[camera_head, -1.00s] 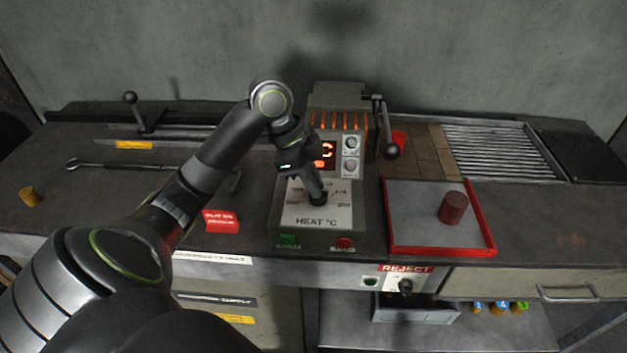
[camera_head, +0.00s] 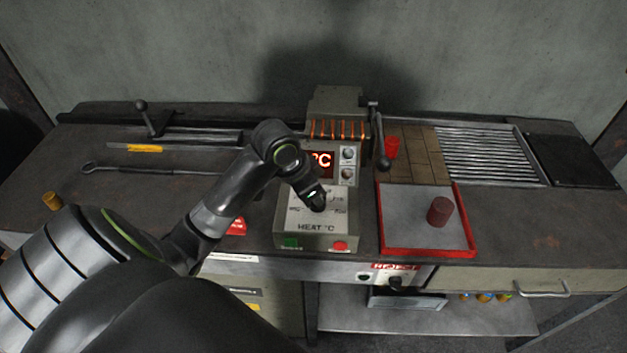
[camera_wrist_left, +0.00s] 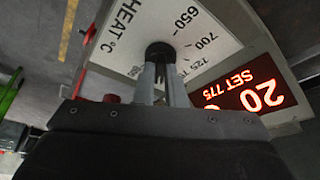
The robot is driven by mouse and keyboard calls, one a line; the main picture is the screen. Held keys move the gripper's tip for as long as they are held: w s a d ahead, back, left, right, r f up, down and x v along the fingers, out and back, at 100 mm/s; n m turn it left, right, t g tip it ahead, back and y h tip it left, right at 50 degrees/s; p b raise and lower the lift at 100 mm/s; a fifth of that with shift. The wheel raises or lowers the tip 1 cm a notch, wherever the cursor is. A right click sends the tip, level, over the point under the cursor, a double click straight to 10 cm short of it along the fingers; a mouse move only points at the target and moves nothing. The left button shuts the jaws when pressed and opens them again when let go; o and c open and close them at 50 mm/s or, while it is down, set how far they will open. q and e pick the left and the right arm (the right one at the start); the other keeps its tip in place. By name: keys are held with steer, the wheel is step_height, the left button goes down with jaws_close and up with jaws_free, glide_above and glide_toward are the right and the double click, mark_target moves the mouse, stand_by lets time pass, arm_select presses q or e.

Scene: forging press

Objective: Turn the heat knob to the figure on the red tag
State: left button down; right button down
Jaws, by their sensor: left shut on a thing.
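The heat knob (camera_wrist_left: 160,50) is a dark round knob on the white "HEAT °C" dial plate (camera_head: 303,220) of the press control box. My left gripper (camera_head: 318,204) is over the dial in the head view. In the left wrist view its two fingers (camera_wrist_left: 161,82) are shut on the knob. Dial figures 650, 700 and 725 show there; the knob's pointer is hidden. The lit red display (camera_wrist_left: 245,92) reads "SET 775" upside down, with larger figures partly cut off. My right gripper is not in view.
A green button (camera_head: 291,243) and a red button (camera_head: 340,246) sit below the dial. A red-rimmed tray (camera_head: 408,252) with a dark red cylinder (camera_head: 440,211) stands to the right. A lever (camera_head: 380,140) rises beside the box.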

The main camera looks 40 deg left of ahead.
arm_select(q)
steer(key=n+p, duration=0.1)
steer(key=p, duration=0.1)
steer(key=n+y+p, duration=0.1)
steer(key=n+p, duration=0.1)
steer(key=n+y+p, duration=0.1)
steer(key=n+p, duration=0.1)
steer(key=shift+s+d+r+p, duration=0.1)
steer(key=shift+d+r+p, duration=0.2)
steer(key=shift+p, duration=0.05)
steer(key=shift+f+n+y+p, duration=0.15)
steer(key=shift+n+y+p, duration=0.15)
steer(key=shift+n+p, duration=0.85)
steer(key=shift+f+t+p, duration=0.1)
steer(key=shift+t+p, duration=0.2)
steer(key=shift+n, duration=0.25)
steer(key=c, duration=1.5)
jaws_free()
